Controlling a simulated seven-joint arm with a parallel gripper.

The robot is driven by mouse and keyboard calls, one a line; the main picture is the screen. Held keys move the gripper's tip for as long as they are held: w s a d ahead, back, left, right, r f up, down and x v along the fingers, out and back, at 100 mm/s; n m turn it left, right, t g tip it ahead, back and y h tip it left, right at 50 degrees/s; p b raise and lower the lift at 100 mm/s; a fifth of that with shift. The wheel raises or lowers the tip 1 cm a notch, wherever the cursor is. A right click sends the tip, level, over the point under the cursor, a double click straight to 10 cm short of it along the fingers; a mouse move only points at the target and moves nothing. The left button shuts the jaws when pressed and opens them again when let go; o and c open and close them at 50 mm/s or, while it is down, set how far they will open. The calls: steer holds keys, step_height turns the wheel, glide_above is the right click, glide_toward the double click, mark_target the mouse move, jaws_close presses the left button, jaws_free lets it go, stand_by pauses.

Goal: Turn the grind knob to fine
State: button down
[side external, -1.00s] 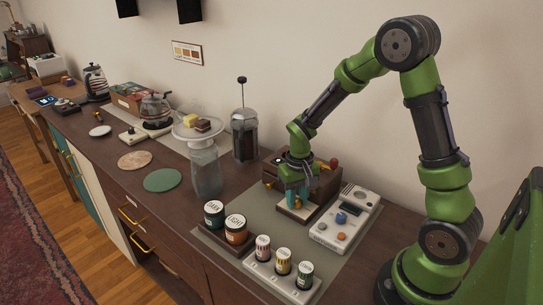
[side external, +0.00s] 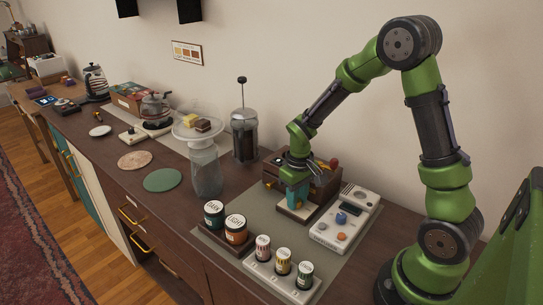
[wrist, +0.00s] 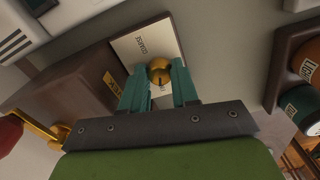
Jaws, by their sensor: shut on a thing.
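The grind knob (wrist: 159,72) is a round brass knob on a cream panel (wrist: 139,46) with small printed lettering, too blurred to read surely. A small dark mark shows on the knob; I cannot tell which setting it points to. My gripper (wrist: 160,84) has teal fingers, one on each side of the knob, shut on it. In the side external view my gripper (side external: 293,194) points down at the front of the brown wooden grinder (side external: 322,184), and its fingers hide the knob there.
A brass crank (wrist: 45,128) with a red grip is beside the grinder body. A white scale (side external: 345,222) stands right of the grinder. Dark and light jars (side external: 236,229) and a tray of small canisters (side external: 283,262) stand in front. A French press (side external: 244,133) stands behind left.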

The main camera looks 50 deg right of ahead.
mark_target(297, 212)
steer(key=c, duration=0.8)
jaws_free()
steer(key=shift+c, duration=0.2)
step_height(297, 212, up, 17)
steer(key=s+a+r+m+t+y, duration=0.1)
steer(key=s+a+r+t, duration=0.1)
steer(key=s+a, duration=0.3)
steer(key=s+a+r+m+t+y, duration=0.1)
steer(key=s+a+r+t, duration=0.1)
steer(key=s+a+t, duration=0.3)
steer(key=shift+s+r, duration=0.35)
steer(key=shift+s, duration=0.35)
